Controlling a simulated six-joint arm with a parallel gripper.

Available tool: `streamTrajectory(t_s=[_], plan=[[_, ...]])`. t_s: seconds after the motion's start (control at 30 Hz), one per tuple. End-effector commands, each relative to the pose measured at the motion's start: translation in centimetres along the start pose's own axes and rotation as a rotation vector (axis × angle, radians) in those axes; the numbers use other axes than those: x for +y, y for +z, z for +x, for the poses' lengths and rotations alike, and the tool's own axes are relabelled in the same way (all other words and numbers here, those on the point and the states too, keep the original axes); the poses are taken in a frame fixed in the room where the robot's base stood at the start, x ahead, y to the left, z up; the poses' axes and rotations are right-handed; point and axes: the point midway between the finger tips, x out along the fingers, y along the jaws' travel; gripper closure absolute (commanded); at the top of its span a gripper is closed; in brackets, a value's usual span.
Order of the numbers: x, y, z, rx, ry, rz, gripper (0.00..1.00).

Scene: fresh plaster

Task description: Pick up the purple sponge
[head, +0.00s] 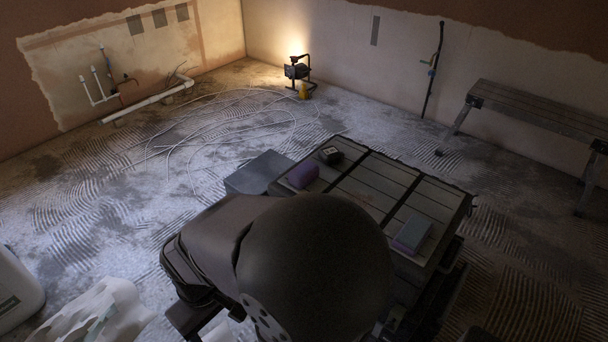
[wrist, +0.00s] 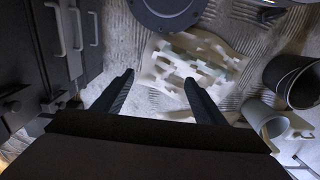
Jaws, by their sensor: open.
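A rounded purple block (head: 303,175), which looks like the purple sponge, lies on the left part of a dark slatted work top (head: 372,190) in the head view. A second block, grey-green above and purple below (head: 411,235), lies near the front right of the same top. My gripper (wrist: 158,80) shows in the wrist view with its two dark fingers wide apart and nothing between them. It points down at the floor, away from both blocks. In the head view my arm hides the gripper and part of the top's front. Neither block shows in the wrist view.
In the wrist view, a crumpled patterned sheet (wrist: 185,60) lies on the floor, with a black bucket (wrist: 293,82) and a pale bucket (wrist: 265,118) at right. Dark handled fronts (wrist: 60,45) stand at left.

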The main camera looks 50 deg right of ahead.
Motion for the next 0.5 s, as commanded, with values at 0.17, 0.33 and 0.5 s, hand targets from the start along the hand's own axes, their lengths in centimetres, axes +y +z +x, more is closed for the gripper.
streamTrajectory(t_s=[0.17,0.33,0.5], plan=[[1.6,-1.7,-1.2,0.008,0.03,-0.078,0.35],[6.8,-6.0,-3.9,0.009,0.121,-0.314,0.35],[15.9,-11.0,-6.9,-0.048,0.257,-0.672,0.35]])
